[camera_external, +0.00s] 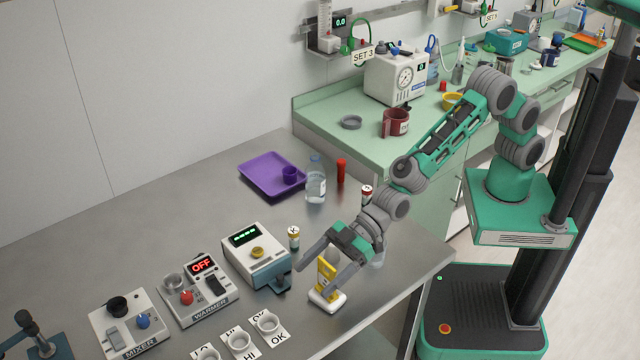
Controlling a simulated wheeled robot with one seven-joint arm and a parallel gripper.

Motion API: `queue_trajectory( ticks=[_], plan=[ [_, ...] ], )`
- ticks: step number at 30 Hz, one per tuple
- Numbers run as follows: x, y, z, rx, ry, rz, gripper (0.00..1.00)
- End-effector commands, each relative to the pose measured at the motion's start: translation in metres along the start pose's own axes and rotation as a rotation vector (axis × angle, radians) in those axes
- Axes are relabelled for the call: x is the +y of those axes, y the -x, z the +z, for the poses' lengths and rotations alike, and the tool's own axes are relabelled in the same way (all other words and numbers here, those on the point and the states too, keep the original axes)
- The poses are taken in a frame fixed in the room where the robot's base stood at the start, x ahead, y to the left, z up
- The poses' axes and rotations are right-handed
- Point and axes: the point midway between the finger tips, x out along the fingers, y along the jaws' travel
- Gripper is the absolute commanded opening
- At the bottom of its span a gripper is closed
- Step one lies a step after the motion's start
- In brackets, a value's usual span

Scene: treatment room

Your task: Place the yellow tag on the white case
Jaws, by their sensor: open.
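An upright yellow piece (326,268) stands on a small white block with rounded corners (328,303) near the front edge of the steel table. It is the closest match for the yellow tag, but I cannot tell for sure. My gripper (317,279) is open and points down and left, with its fingers around or just above the yellow piece. Contact is unclear, and the fingers hide part of it. A white-topped case with a green display and a yellow knob (242,241) stands to the left. Which white item is the task's case is unclear.
The warmer (199,290) and mixer (132,323) stand at left, with labelled cards (268,325) in front. Small vials (294,238) stand near my gripper. A bottle (316,180) and purple tray (255,181) are behind. The table's left rear is clear.

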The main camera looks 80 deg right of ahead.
Motion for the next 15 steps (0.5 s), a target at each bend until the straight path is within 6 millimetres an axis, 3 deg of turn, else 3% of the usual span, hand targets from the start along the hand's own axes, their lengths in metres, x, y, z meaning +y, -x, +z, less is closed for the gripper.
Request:
queue_trajectory(
  ticks=[8, 15],
  plan=[
    [0.0, 0.005, -0.004, 0.001, 0.0, 0.0, 0.78],
    [0.001, 0.057, -0.003, 0.004, -0.001, 0.001, 0.78]
  ],
)
